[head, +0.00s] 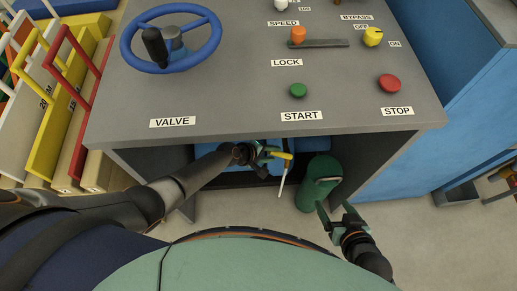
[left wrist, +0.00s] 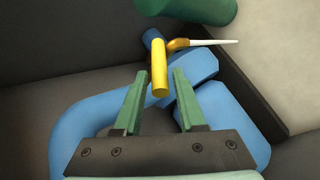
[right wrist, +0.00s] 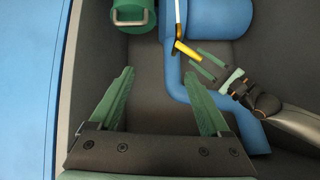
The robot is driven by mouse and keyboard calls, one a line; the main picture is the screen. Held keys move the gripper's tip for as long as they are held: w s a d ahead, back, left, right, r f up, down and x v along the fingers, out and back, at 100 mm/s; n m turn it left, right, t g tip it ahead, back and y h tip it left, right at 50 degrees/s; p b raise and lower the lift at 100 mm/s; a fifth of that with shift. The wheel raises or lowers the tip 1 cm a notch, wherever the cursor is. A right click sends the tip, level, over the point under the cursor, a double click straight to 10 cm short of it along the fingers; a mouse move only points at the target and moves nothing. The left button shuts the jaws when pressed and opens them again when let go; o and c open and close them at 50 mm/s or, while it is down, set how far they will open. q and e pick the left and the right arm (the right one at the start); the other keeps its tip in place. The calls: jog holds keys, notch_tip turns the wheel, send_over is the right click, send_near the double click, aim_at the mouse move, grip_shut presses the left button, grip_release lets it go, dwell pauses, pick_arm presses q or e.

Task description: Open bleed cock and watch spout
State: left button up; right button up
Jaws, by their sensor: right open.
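The bleed cock's yellow handle (left wrist: 160,78) sits on a blue pipe stub with a brass spout (left wrist: 180,44), under the console. A thin whitish streak (left wrist: 215,42) runs from the spout; in the head view it points down (head: 281,182). I cannot tell whether it is liquid. My left gripper (head: 268,152) is open, with the handle's end between or just beyond its fingertips (left wrist: 153,75); no contact shows. The handle also shows in the right wrist view (right wrist: 187,49), with the left gripper's fingers (right wrist: 207,62) beside it. My right gripper (head: 336,208) is open and empty, near a green bucket (head: 318,185).
The grey console (head: 230,100) overhangs the cock, with a blue handwheel (head: 172,38), a green START button (head: 298,90) and a red STOP button (head: 390,83). Blue piping (right wrist: 180,90) lies below. Coloured boards stand at left; bare floor (head: 415,215) lies at right.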

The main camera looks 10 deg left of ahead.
aim_at(274, 153)
pick_arm(q)
jog(key=p+v, duration=0.2)
jog(key=v, duration=0.2)
jog(key=shift+r, duration=0.2)
jog(key=p+v, duration=0.2)
jog(key=v, duration=0.2)
jog(key=shift+s+a+r, duration=0.1)
jog(key=shift+s+a, duration=0.25)
pick_arm(e)
jog(key=shift+m+h, duration=0.3)
jog(key=shift+h, duration=0.1)
jog(key=s+d+r, duration=0.2)
jog(key=d, duration=0.1)
jog(key=shift+d+r, duration=0.15)
jog(key=shift+r, duration=0.15)
jog(key=shift+w, duration=0.1)
